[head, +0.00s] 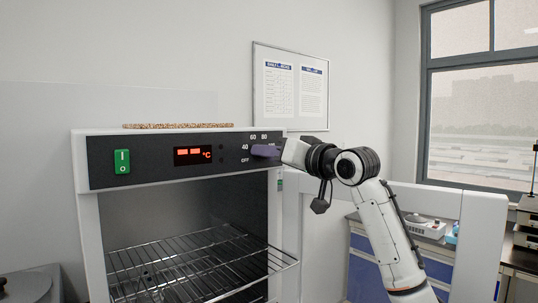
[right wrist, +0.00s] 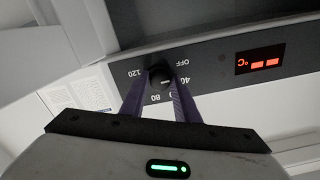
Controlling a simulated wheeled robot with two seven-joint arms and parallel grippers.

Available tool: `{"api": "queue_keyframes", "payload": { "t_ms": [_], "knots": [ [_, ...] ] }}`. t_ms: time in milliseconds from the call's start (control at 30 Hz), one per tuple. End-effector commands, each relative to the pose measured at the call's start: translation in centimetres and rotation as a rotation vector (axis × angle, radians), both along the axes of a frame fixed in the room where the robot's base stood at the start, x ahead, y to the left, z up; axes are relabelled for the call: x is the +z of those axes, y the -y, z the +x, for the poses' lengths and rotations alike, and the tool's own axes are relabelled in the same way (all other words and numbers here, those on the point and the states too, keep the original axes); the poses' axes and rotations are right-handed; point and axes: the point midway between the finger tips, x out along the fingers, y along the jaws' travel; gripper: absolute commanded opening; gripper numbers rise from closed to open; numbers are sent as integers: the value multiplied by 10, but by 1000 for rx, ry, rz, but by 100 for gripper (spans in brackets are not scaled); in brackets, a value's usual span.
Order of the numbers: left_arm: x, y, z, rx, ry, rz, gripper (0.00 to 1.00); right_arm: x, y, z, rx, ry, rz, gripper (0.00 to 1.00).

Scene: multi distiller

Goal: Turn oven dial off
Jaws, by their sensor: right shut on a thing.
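The white oven has a black control panel (head: 220,158) with a dial at its right end. The dial (right wrist: 160,74) shows as a dark round knob in the right wrist view, where the panel appears upside down. Marks OFF, 40, 80 and 120 are readable around it. My right gripper (right wrist: 160,80) is shut on the dial, one purple finger on each side. In the head view my right gripper (head: 265,150) comes in from the right and covers the dial. I cannot tell where the dial points. My left gripper is not in view.
A green switch (head: 122,161) and a red-lit display (head: 192,155) are on the panel. The oven chamber is open, with wire racks (head: 190,262) sticking out. The white open door (head: 420,197) stands at the right, behind my right arm. A brown speckled slab (head: 178,126) lies on top.

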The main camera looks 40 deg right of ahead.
Motion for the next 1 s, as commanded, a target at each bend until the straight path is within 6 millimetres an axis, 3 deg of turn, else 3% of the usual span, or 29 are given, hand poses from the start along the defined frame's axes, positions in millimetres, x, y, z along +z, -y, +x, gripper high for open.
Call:
{"api": "queue_keyframes", "payload": {
  "t_ms": [500, 1000],
  "knots": [
    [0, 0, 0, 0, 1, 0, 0, 1, 1, 0, -2, 26, -328, 6],
    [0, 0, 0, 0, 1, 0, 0, 1, 0, 0, -1, 33, -385, 6]
  ]
}}
